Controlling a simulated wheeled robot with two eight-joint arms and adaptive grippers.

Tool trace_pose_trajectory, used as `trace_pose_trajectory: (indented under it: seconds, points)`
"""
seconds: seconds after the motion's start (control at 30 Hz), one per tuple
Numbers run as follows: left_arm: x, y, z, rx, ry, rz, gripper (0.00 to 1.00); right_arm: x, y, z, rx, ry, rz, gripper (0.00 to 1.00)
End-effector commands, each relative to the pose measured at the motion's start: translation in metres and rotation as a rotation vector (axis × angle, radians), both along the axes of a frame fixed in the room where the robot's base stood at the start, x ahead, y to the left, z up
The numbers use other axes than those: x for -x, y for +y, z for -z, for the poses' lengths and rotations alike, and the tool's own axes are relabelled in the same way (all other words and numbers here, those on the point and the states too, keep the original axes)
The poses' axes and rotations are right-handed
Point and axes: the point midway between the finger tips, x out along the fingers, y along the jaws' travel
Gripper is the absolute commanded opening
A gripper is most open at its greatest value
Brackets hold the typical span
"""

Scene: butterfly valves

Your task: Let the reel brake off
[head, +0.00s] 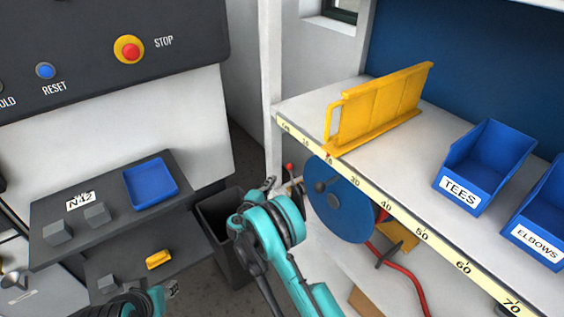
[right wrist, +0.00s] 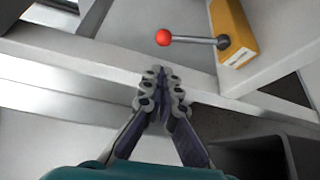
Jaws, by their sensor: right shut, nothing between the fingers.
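The blue reel (head: 340,205) hangs under the front edge of the bench, with a red hose below it. A lever with a red ball knob (head: 290,167) shows just left of the reel, partly behind my right gripper. In the right wrist view the red knob (right wrist: 163,37) ends a grey rod that joins a yellow block (right wrist: 233,32). My right gripper (head: 270,183) is shut and empty. In the right wrist view its fingertips (right wrist: 163,72) are together below the knob in the picture, apart from it. My left gripper cannot be seen.
A white bench with a yellow ruler edge (head: 408,222) carries a yellow rack (head: 380,105) and blue bins (head: 486,165). A dark open bin (head: 222,222) stands left of my right arm. A panel with a red STOP button (head: 130,50) is at upper left.

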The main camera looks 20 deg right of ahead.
Motion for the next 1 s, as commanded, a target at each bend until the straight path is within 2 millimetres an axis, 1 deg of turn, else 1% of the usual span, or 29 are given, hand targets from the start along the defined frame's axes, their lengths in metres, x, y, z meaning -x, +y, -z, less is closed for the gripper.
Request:
trace_pose_trajectory:
  seconds: [0.1, 0.37, 0.53, 0.67, 0.8, 1.0]
  points:
    - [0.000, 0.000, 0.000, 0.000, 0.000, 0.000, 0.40, 0.000, 0.002, 0.003, 0.015, -0.003, -0.003, 0.00]
    - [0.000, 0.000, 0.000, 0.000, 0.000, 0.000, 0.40, 0.000, 0.002, 0.003, 0.015, -0.003, -0.002, 0.00]
    - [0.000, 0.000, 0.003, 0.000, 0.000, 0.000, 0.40, -0.006, -0.004, 0.005, 0.014, -0.003, -0.001, 0.00]
    - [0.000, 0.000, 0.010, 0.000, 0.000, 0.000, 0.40, -0.021, -0.017, 0.008, 0.014, -0.003, 0.001, 0.00]
    - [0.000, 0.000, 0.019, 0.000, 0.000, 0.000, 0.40, -0.041, -0.035, 0.010, 0.014, -0.002, 0.001, 0.00]
    - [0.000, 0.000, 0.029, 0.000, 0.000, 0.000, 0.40, -0.065, -0.054, 0.012, 0.013, -0.002, -0.001, 0.00]
